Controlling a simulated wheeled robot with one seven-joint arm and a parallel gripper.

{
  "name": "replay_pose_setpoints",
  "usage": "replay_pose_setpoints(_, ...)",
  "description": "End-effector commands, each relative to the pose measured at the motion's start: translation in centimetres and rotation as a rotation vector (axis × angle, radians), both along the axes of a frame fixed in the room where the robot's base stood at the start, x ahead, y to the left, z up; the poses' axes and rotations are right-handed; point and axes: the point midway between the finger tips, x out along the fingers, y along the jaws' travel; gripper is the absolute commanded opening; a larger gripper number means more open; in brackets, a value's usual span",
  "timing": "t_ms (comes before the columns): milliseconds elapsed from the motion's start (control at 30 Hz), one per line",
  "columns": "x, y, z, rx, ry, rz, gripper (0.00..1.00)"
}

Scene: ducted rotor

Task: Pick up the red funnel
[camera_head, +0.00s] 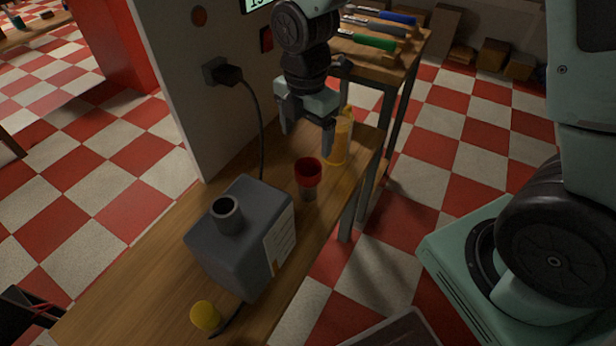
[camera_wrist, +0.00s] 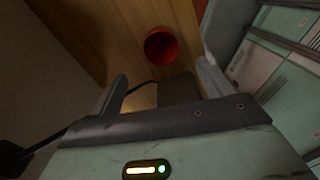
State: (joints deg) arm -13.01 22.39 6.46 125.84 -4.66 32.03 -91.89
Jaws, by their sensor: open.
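The red funnel (camera_head: 308,172) stands on the wooden bench in the head view, its wide mouth up, with a darker holder or jar below it. In the wrist view the funnel (camera_wrist: 160,46) shows as a red ring beyond the fingertips, roughly centred between them. My gripper (camera_head: 305,138) is open and empty, above the bench and apart from the funnel, on its far side in the head view. Its two fingers also show in the wrist view (camera_wrist: 162,82), spread apart.
A grey canister (camera_head: 243,235) stands close in front of the funnel. A yellow bottle (camera_head: 339,138) stands just behind the funnel, near my gripper. A yellow cap (camera_head: 205,315) lies at the near end. A black cable (camera_head: 261,130) hangs from a plug on the white panel (camera_head: 215,120).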

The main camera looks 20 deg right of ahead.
Motion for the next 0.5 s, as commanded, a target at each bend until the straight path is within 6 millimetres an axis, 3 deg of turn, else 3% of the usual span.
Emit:
replay_pose_setpoints(33, -0.1, 0.0, -1.4, -0.002, 0.005, 0.001, 0.81)
replay_pose_setpoints(200, -0.1, 0.0, -4.9, -0.002, 0.004, 0.001, 0.81)
replay_pose_setpoints(500, -0.1, 0.0, -7.9, 0.0, 0.001, -0.001, 0.81)
